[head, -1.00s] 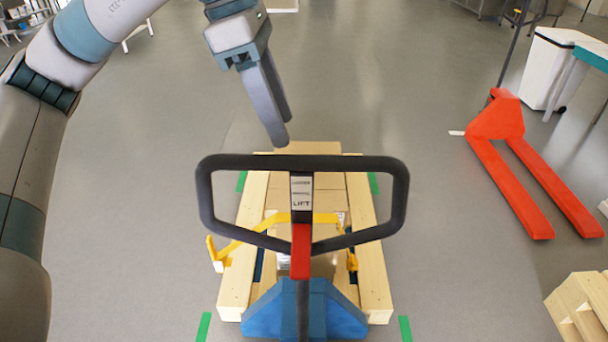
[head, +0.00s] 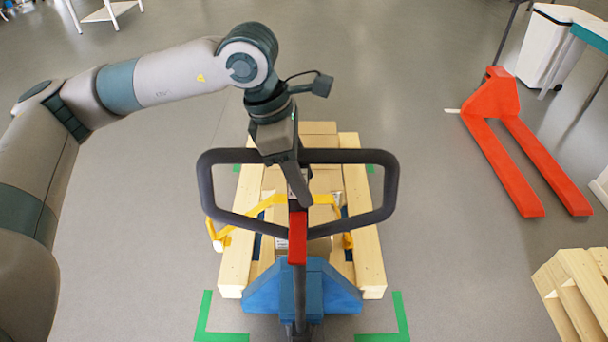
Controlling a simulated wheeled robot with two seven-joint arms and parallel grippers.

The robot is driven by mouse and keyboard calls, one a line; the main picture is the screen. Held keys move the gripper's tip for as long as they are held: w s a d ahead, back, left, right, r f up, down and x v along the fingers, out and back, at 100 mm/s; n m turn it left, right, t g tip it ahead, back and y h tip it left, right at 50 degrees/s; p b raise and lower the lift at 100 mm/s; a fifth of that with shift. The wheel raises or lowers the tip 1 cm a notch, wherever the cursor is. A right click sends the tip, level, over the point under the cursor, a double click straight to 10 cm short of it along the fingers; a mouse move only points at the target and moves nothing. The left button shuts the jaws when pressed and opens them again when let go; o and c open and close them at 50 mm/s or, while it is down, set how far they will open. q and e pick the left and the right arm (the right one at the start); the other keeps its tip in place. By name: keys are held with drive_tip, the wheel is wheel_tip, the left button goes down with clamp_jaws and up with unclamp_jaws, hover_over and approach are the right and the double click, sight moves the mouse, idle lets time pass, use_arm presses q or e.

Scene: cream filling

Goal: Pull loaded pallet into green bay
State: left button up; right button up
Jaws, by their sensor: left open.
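The light wooden pallet (head: 235,250) stands ahead of me with cardboard boxes (head: 318,130) on it and a yellow strap (head: 262,206) across the load. A blue pallet jack (head: 330,292) is at its near end, with a dark loop handle (head: 391,190) rising toward me. Green floor marks (head: 203,315) show at the near corners, with bare floor between them and the pallet. Other green marks (head: 371,168) flank the pallet farther off; its far end reaches past them. My left gripper (head: 300,195) is open over the handle's central stem. Contact with it is unclear. My right gripper is out of view.
An orange-red pallet jack (head: 495,100) stands at the right, its forks toward me. Stacked wooden pallets (head: 575,290) stand at the lower right. A white cabinet (head: 545,45) is at the upper right. The floor at the left is mostly clear.

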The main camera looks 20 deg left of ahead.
use_arm(q)
drive_tip(key=shift+d+f, duration=0.1)
drive_tip(key=shift+f, duration=0.35)
clamp_jaws()
drive_tip(key=shift+r, duration=0.1)
idle(1.1)
drive_tip(key=c, duration=0.8)
unclamp_jaws()
clamp_jaws()
drive_tip(key=shift+w, duration=0.1)
